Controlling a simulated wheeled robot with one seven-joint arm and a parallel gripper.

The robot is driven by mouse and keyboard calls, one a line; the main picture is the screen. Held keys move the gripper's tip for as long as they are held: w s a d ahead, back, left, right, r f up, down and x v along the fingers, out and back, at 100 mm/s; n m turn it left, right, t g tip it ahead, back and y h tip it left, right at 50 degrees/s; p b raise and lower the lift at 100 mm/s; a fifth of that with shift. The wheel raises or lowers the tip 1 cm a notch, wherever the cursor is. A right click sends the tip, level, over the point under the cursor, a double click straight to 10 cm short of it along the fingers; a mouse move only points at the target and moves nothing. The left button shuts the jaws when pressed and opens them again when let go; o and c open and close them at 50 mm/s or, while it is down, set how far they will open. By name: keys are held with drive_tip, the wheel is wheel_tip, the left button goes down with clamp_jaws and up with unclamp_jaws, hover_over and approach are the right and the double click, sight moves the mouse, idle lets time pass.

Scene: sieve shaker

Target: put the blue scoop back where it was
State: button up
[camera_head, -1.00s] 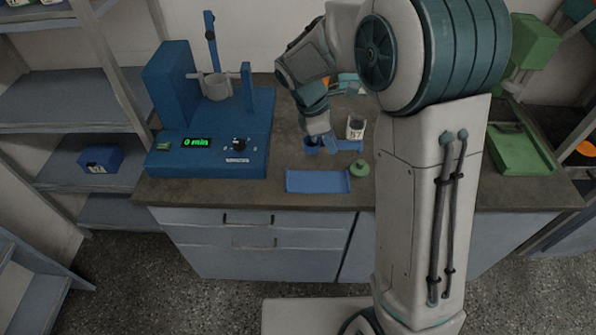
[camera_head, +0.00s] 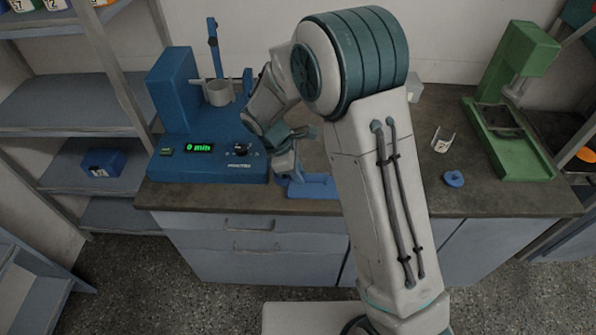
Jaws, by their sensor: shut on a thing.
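My gripper (camera_head: 286,167) is low over the bench, just right of the blue shaker's front panel and at the left end of a blue tray (camera_head: 312,191). It is shut on a blue thing that I take to be the blue scoop (camera_head: 296,174). The scoop is mostly hidden by my gripper and blends with the tray behind it. I cannot tell whether it touches the tray or hangs just above it.
The blue sieve shaker (camera_head: 180,164), display reading 0 min, stands close on the left. A labelled white container (camera_head: 443,139), a blue ring (camera_head: 453,178) and a green machine (camera_head: 517,150) are on the right. My arm hides the bench's middle.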

drive_tip(key=shift+f+b, duration=0.35)
drive_tip(key=shift+f, duration=0.25)
drive_tip(key=o, duration=0.9)
